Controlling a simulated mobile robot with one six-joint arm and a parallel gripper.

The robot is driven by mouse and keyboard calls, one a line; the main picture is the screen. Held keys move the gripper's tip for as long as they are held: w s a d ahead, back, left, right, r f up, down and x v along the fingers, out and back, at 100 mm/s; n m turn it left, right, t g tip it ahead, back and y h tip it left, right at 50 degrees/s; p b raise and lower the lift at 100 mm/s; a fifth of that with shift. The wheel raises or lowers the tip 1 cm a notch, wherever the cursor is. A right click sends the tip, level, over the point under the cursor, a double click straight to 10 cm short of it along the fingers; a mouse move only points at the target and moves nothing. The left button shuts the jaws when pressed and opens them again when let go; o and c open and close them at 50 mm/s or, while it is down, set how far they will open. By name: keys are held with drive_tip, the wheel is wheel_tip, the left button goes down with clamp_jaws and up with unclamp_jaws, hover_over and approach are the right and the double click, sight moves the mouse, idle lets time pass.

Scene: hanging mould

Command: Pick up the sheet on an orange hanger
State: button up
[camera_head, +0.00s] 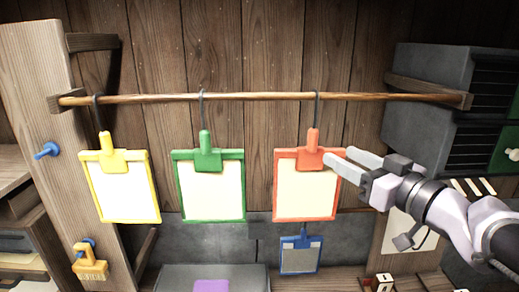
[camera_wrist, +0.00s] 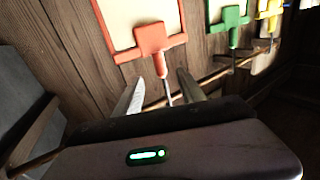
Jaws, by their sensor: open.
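The orange hanger (camera_head: 313,150) hangs by a dark hook from a wooden rod and holds a cream sheet (camera_head: 305,192) in an orange frame. My gripper (camera_head: 337,154) is open, its two pale fingers pointing left at the right side of the hanger's clip. In the wrist view the orange hanger (camera_wrist: 153,38) is seen upside down. Its narrow stem (camera_wrist: 162,65) lines up with the gap between my fingertips (camera_wrist: 163,76). I cannot tell whether the stem is between them in depth. The fingers cover a little of the frame's upper right corner.
A green hanger (camera_head: 206,155) and a yellow hanger (camera_head: 112,158) with sheets hang further left on the same rod (camera_head: 255,97). A small blue framed piece (camera_head: 300,255) is below the orange one. Grey cabinets (camera_head: 440,95) stand at right. A plank wall is behind.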

sight(316, 143)
drive_tip(key=p+x, duration=0.1)
drive_tip(key=x, duration=0.8)
drive_tip(key=p+x, duration=0.1)
drive_tip(key=x, duration=0.4)
drive_tip(key=shift+w, duration=0.1)
drive_tip(key=shift+s+d, duration=0.1)
drive_tip(key=shift+s, duration=0.25)
drive_tip(key=shift+c, duration=0.5)
drive_tip(key=shift+s+r, duration=0.1)
drive_tip(key=c, duration=0.4)
clamp_jaws()
